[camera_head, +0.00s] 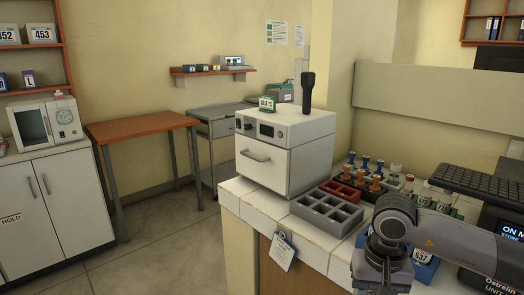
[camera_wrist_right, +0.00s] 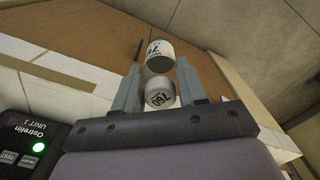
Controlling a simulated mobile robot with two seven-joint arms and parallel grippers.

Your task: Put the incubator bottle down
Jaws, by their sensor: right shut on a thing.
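In the right wrist view my right gripper (camera_wrist_right: 158,85) is shut on a small bottle. The bottle has a grey-white lid (camera_wrist_right: 160,94) marked 160 between the fingers and a body (camera_wrist_right: 159,52) with a white printed label. Behind it are a brown panel and the white counter edge, and no surface visibly touches the bottle. In the head view my right arm reaches in from the right and its wrist (camera_head: 383,262) points down at the bottom edge. The fingers and bottle are out of that picture. My left gripper is not in view.
The white tiled counter (camera_head: 240,196) holds a white incubator box (camera_head: 286,150), a grey compartment rack (camera_head: 327,213), a red rack (camera_head: 341,191), several capped bottles and a keyboard (camera_head: 480,184). A tag (camera_head: 283,250) hangs at its front. A bare orange-topped table (camera_head: 142,125) stands behind at left.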

